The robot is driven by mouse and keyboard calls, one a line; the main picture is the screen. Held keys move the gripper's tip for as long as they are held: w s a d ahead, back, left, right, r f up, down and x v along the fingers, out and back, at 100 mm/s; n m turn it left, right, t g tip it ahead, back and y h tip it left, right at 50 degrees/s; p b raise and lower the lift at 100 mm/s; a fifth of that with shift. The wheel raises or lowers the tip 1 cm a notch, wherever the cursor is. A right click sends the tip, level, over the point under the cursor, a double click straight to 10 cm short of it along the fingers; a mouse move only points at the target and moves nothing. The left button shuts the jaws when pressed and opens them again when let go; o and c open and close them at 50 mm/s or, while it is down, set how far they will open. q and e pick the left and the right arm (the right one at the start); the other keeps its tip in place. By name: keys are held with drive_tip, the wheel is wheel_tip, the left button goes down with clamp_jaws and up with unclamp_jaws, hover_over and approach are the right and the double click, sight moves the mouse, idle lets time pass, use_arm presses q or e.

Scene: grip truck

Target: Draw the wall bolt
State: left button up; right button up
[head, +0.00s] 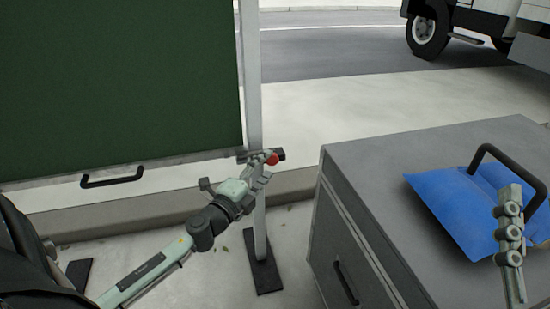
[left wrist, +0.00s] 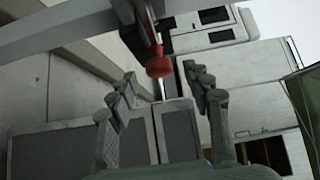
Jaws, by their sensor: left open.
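The wall bolt is a dark bar (head: 281,153) with a red knob (head: 272,159), mounted on the grey post beside the green panel. The red knob also shows in the left wrist view (left wrist: 158,64), hanging from a dark stem. My left gripper (head: 262,169) is at the bolt, with its fingers close to the knob. In the left wrist view the left gripper (left wrist: 162,76) is open, with the knob in the gap near its fingertips and space on both sides. My right gripper (head: 511,232) shows only partly at the right; its jaw state is unclear.
The green panel (head: 110,80) has a black handle (head: 112,177) low down. The grey post (head: 254,85) stands on a black foot (head: 263,272). A grey cabinet (head: 350,210) at right carries a blue sheet-like object (head: 440,200) and a black handle (head: 515,165). A truck (head: 470,22) stands behind.

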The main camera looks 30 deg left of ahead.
sight(270, 162)
use_arm(q)
drive_tip(key=shift+w+a, duration=0.15)
drive_tip(key=shift+w, duration=1.95)
clamp_jaws()
